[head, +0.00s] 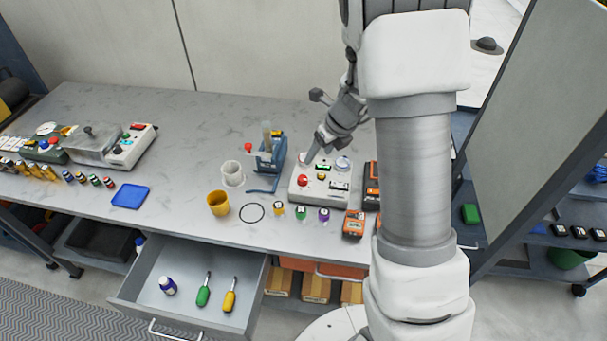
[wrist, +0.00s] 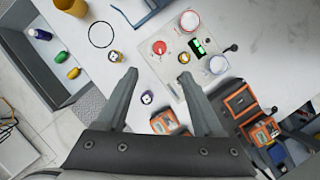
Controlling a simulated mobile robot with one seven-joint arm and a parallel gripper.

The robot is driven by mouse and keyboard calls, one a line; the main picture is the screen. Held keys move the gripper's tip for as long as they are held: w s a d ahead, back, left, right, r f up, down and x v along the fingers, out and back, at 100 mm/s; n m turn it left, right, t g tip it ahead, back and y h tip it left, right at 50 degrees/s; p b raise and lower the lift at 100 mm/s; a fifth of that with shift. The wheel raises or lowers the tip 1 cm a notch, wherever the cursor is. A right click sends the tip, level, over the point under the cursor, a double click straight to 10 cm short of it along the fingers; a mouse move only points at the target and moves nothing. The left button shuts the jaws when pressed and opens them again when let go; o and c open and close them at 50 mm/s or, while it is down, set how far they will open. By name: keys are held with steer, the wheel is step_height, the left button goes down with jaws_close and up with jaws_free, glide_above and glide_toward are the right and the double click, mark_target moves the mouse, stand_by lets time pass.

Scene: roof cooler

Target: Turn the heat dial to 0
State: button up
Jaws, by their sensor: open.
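A pale control box (head: 332,196) stands on the bench, with a red knob (head: 302,180), round light dials and a small green display. In the wrist view the box shows the red knob (wrist: 159,47), a white dial on a red base (wrist: 189,20), another white dial (wrist: 217,64) and the lit green display (wrist: 199,46). I cannot read which is the heat dial or its setting. My gripper (head: 314,154) is above the back left part of the box. In the wrist view its fingers (wrist: 157,75) are apart, with nothing held between them.
A blue stand (head: 270,155), white cup (head: 232,174), yellow cup (head: 218,204) and black ring (head: 252,212) are left of the box. Small bottles (head: 301,213) line its front. Orange meters (head: 353,223) stand at its right. An open drawer (head: 188,290) juts out below.

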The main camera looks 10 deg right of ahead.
mark_target(303, 178)
steer(key=b+x, duration=0.1)
steer(key=x, duration=1.3)
steer(key=shift+f+b, duration=0.35)
steer(key=shift+b, duration=0.05)
jaws_close()
